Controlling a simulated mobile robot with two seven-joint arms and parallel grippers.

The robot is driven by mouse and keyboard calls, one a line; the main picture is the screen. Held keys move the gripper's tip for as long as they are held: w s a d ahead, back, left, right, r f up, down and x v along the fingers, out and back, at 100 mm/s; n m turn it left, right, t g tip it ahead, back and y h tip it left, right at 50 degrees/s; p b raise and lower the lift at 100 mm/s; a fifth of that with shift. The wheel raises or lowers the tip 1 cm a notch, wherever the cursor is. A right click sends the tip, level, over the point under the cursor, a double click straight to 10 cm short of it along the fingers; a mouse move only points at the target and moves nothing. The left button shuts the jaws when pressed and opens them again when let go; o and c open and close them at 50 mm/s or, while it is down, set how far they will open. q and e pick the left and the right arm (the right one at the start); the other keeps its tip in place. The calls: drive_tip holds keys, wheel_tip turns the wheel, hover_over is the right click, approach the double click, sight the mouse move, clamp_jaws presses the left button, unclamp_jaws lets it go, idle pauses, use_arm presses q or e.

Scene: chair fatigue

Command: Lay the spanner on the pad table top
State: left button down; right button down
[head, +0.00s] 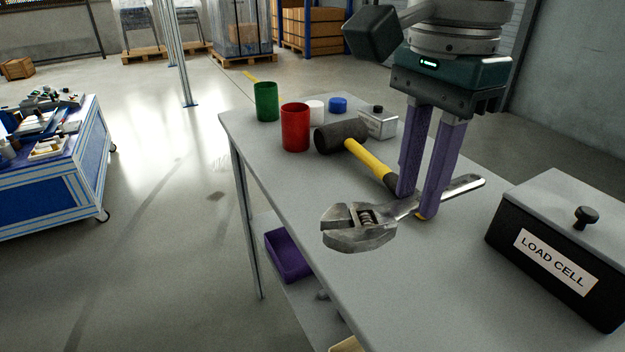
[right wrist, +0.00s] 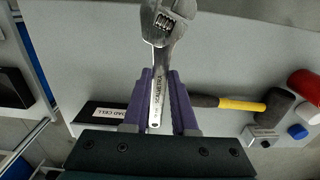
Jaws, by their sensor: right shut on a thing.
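The spanner (head: 358,228) is a steel adjustable wrench, its jaw end toward the lower left and its handle toward the right in the head view. My right gripper (head: 416,205) points down over the grey table top (head: 400,285), its purple fingers shut on the spanner's handle. The right wrist view shows the spanner (right wrist: 163,60) between the purple fingers (right wrist: 160,100), jaw end at the top. The spanner lies roughly flat over the table top; I cannot tell whether it touches it. My left gripper is not in view.
A mallet (head: 342,137) with a yellow handle lies just behind the spanner. A load cell box (head: 563,245) sits at right. The front table area is clear.

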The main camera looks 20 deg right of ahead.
hover_over(396, 274)
wheel_tip(396, 274, down, 6)
drive_tip(key=shift+f, duration=0.1)
wheel_tip(396, 274, down, 4)
drive_tip(key=shift+f+b, duration=0.15)
drive_tip(key=shift+b, duration=0.4)
drive_tip(key=shift+f, duration=0.1)
drive_tip(key=c, duration=0.7)
unclamp_jaws()
